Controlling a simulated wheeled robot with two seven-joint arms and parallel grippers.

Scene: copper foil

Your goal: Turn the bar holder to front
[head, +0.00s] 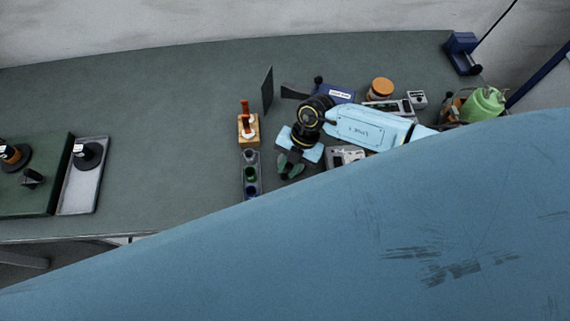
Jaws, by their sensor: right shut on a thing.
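My right gripper (291,163) points down at the worktable, below its black wrist, and is shut on a small dark green thing that its fingers partly hide. What that thing is cannot be told at this size. An orange block with an upright red bar (248,127), which looks like the bar holder, stands left of the gripper, apart from it. Which way its front faces is unclear. My left gripper is not in view.
A dark strip with round wells (251,174) lies below the orange block. A thin dark panel (267,90) stands behind it. An orange-lidded jar (380,89) and a green container (483,104) stand right. A grey tray (81,199) lies left. My large blue part hides the lower right.

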